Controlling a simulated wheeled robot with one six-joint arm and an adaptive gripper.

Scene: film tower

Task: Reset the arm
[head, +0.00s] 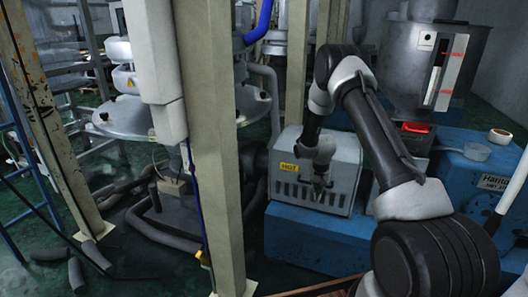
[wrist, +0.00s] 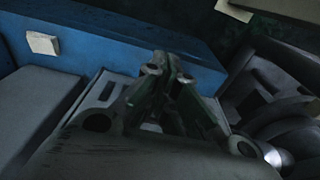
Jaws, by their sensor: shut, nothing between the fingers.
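My arm comes in from the lower right of the head view and bends down at the elbow. My gripper (head: 320,186) hangs pointing down in front of the grey vented box (head: 345,165) with the yellow HOT label. In the wrist view my gripper (wrist: 168,62) has its fingers together with nothing between them. I cannot tell whether the gripper touches the box.
The blue machine base (head: 310,235) lies below the gripper. A beige post (head: 212,150) stands to the left. A steel hopper (head: 425,60) is behind at the right, with a tape roll (head: 500,136) on the blue housing. Hoses (head: 165,235) lie at left.

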